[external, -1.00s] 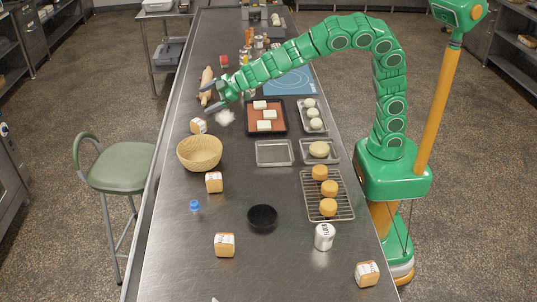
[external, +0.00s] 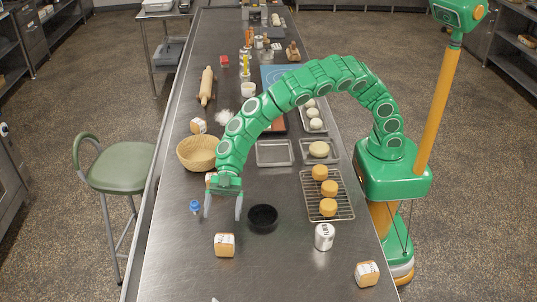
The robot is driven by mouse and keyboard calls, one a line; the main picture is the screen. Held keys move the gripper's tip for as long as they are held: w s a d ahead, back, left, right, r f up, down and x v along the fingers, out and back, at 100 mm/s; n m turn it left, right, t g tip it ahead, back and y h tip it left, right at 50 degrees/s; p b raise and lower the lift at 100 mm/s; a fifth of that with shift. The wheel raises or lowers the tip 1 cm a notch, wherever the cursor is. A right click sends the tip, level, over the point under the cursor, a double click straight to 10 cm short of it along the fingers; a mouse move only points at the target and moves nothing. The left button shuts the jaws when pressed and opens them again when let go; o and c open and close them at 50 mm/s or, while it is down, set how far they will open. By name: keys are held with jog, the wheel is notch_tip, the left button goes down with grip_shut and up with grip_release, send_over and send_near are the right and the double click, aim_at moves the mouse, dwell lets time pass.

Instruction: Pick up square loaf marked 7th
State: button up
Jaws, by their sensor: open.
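Several square loaves with white printed labels are on the steel table: one at the far left (external: 198,126), one near the front (external: 224,246), and one at the front right corner (external: 367,274). Another loaf (external: 209,178) beside the basket is mostly hidden behind my gripper. The labels are too small to read, so I cannot tell which loaf is marked 7th. My gripper (external: 222,214) points down with its two fingers apart and empty. In the picture it is between the mostly hidden loaf and the front loaf.
A blue-capped item (external: 194,206) is just left of my gripper, and a black bowl (external: 263,218) is just right. A wicker basket (external: 197,153) is behind. A cooling rack (external: 341,207) and a flour can (external: 324,237) are at right. The front middle is mostly clear.

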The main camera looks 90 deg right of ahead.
aim_at(224, 236)
jog(key=shift+s+a+f+g, duration=0.4)
jog(key=shift+s+a+g, duration=0.1)
jog(key=shift+s+a, duration=0.25)
jog(key=shift+a+f+n, duration=0.15)
jog(key=shift+a+n, duration=0.05)
jog(key=shift+n, duration=0.1)
jog(key=shift+w+x, duration=0.15)
jog(key=shift+x, duration=1.65)
jog(key=shift+w+x, duration=0.15)
jog(key=shift+x, duration=1.6)
jog(key=c, duration=1.1)
